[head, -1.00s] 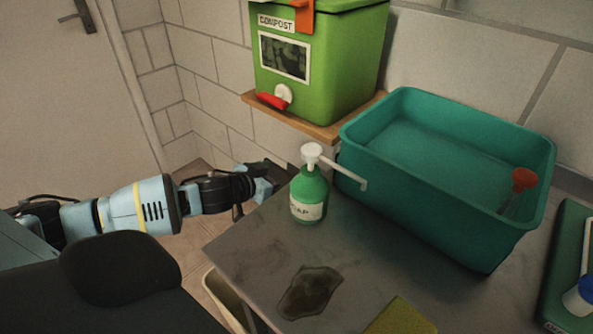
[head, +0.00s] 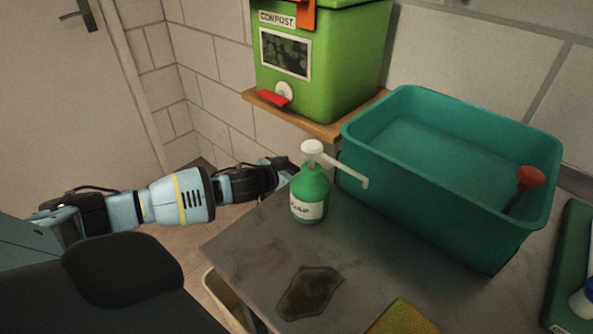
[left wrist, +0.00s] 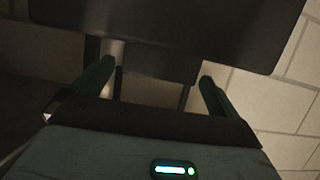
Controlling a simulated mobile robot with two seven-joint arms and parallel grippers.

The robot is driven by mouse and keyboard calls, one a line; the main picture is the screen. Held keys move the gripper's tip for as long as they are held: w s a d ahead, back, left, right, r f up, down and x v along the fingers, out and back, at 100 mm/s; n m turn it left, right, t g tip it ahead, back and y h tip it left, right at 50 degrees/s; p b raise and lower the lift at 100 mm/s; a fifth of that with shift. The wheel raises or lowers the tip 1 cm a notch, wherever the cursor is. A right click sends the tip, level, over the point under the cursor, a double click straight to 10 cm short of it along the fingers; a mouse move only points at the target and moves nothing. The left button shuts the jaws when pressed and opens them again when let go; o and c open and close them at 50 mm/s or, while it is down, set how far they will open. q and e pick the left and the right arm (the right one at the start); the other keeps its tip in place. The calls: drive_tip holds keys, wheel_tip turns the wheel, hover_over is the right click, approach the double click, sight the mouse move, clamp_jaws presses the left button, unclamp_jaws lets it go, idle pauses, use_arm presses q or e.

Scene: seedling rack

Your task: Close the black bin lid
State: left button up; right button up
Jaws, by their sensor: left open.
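I cannot make out a black bin as a whole in the head view. In the left wrist view a wide dark panel with rounded corners (left wrist: 165,35) fills the top, with dark upright parts below it. It may be the bin lid, but I cannot tell for sure. My left gripper (left wrist: 155,85) is open, its two green fingers apart below the panel, with nothing clearly between them. In the head view my left gripper (head: 287,166) is beyond the worktop's left edge, partly hidden by the soap bottle. My right gripper is not in view.
The grey worktop (head: 245,250) holds a green soap bottle (head: 310,195), a teal basin (head: 430,205), a dark puddle (head: 308,293) and a yellow sponge (head: 402,318). A green compost bin (head: 330,75) stands on a wooden shelf (head: 318,128). A pale bin (head: 222,298) is below the worktop.

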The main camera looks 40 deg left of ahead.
use_arm(q)
drive_tip(key=shift+c, duration=0.4)
drive_tip(key=c, duration=1.2)
drive_tip(key=shift+s+f, duration=0.1)
drive_tip(key=shift+s, duration=0.1)
